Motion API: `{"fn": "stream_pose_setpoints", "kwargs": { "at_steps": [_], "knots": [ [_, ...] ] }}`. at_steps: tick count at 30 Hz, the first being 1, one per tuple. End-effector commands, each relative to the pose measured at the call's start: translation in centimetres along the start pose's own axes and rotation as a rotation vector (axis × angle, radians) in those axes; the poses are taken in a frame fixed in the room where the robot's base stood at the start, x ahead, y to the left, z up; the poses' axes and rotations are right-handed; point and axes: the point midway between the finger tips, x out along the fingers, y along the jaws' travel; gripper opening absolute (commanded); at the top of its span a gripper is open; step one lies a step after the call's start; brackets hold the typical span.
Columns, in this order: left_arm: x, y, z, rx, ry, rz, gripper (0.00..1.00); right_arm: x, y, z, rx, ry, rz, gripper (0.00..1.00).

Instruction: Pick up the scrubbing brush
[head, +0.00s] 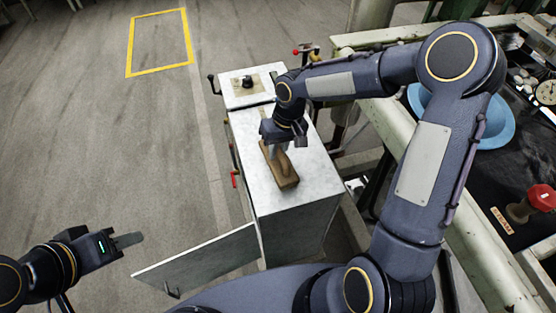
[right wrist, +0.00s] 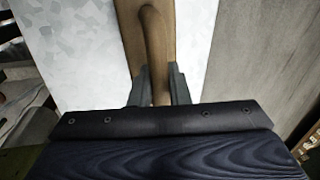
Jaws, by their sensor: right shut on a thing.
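The scrubbing brush (head: 284,176) is a brown wooden block with a raised curved handle, lying on the white-grey top of a metal cabinet (head: 311,176) in the head view. My right gripper (head: 279,152) points down over its far end. In the right wrist view the brush handle (right wrist: 155,50) runs between the two fingers of my right gripper (right wrist: 157,88), which are shut on it. The brush appears to rest on the cabinet top; I cannot tell any gap beneath it. My left gripper (head: 128,240) is at the lower left, away from the brush, and its finger opening is unclear.
The cabinet's door (head: 200,260) stands swung open at the lower left. On the right is a bench with a blue basin (head: 490,125) and a red-topped knob (head: 541,197). A yellow floor outline (head: 158,72) marks the far left. The floor at left is clear.

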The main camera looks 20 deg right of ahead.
Motion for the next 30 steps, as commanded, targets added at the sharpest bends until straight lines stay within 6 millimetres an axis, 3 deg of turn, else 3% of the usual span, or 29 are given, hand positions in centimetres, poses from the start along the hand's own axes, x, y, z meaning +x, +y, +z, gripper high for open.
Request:
{"fn": "stream_pose_setpoints", "kwargs": {
  "at_steps": [14, 21, 30],
  "knots": [
    [-0.1, 0.1, -0.1, 0.0, 0.0, 0.0, 0.36, -0.5, -0.1, -0.1, 0.0, 0.002, 0.001, 0.0],
    [-0.6, 0.3, -0.3, 0.0, 0.0, 0.0, 0.36, -3.5, -0.7, -0.1, 0.0, 0.006, 0.0, 0.0],
    [-1.3, 0.6, -0.7, 0.0, 0.0, 0.0, 0.36, -9.3, -3.7, 5.5, -0.003, 0.005, 0.002, 0.0]
  ]
}}
